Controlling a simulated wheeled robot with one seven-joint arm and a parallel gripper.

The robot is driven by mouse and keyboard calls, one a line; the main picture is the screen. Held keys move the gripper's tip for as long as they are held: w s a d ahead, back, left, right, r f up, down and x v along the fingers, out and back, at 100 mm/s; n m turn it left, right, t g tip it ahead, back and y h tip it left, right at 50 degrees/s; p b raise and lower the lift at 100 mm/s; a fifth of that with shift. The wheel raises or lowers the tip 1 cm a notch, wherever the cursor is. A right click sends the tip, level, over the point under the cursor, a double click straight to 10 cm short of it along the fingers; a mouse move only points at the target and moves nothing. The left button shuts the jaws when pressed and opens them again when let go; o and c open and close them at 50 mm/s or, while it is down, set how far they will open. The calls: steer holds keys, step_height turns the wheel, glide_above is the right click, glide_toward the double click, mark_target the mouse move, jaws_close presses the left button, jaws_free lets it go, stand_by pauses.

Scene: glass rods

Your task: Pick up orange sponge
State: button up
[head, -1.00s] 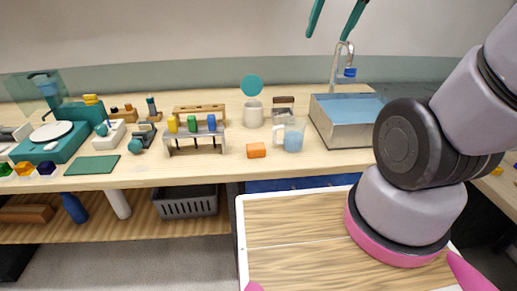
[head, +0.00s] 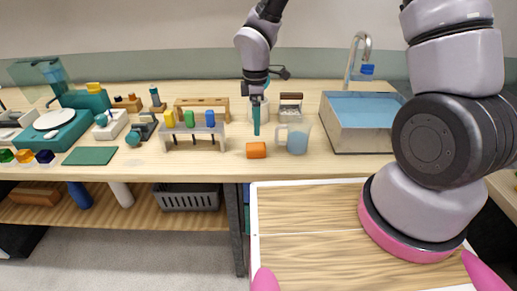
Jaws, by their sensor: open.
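The orange sponge (head: 256,150) is a small block lying on the wooden bench top, just left of a clear beaker of blue liquid. My gripper (head: 256,128) points down above the sponge, its teal fingers close over the sponge's top. The fingers overlap in this view, so the gap between them is hidden. The sponge rests on the bench, and nothing is seen held.
The beaker (head: 293,139) stands close to the right of the sponge. A rack with coloured blocks (head: 193,131) is to the left. A sink with blue water (head: 362,123) is farther right. The bench front near the sponge is clear.

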mark_target(256, 145)
step_height(256, 145, down, 11)
steer(key=shift+r, duration=0.15)
stand_by(0.4)
steer(key=c, duration=1.4)
